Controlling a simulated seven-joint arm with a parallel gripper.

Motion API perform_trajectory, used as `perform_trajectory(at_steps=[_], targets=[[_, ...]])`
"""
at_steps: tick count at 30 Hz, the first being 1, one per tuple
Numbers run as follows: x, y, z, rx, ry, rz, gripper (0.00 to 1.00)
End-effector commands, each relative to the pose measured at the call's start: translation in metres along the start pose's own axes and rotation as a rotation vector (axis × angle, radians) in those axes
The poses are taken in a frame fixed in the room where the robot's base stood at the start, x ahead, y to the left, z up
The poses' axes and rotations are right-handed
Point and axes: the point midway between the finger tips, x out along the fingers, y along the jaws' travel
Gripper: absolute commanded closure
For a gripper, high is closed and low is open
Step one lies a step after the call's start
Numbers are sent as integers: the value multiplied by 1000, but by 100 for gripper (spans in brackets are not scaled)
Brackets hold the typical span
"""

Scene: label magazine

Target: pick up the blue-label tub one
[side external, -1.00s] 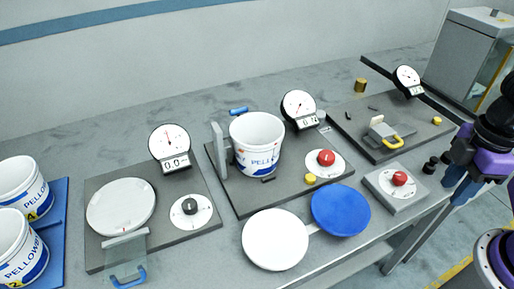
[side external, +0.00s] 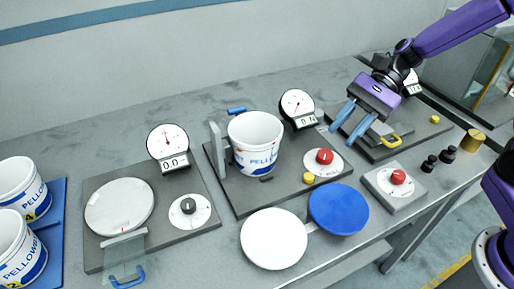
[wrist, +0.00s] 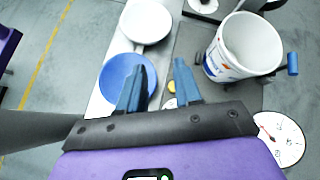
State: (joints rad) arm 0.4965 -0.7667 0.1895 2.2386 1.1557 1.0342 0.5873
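A white tub (side external: 256,142) with a blue PELLOW label stands upright on the middle grey board, beside an upright grey plate. It also shows in the wrist view (wrist: 245,45), open and apparently empty. Two more white tubs, the rear one (side external: 22,188) and the front one (side external: 20,245), stand at the left edge with blue labels and yellow number marks. My gripper (side external: 343,134) is open and empty, above the right board and right of the middle tub. Its blue fingers are apart in the wrist view (wrist: 159,70).
A blue mat (side external: 58,212) lies under the left tubs. Dial gauges, such as the middle one (side external: 297,104), stand behind the boards. A white disc (side external: 274,239) and a blue disc (side external: 339,209) lie in front. A red knob (side external: 398,177) and a brass cylinder (side external: 473,141) are at right.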

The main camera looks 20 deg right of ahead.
Motion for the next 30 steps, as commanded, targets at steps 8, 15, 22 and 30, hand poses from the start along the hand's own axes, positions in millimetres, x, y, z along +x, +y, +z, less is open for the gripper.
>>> perform_trajectory(at_steps=[8, 15, 22, 30], targets=[[-39, -87, -45, 469, -153, -340, 66], [-61, -114, -66, 626, -226, -470, 66], [-35, -129, -65, 633, -230, -473, 66], [9, -154, -62, 631, -229, -472, 66]])
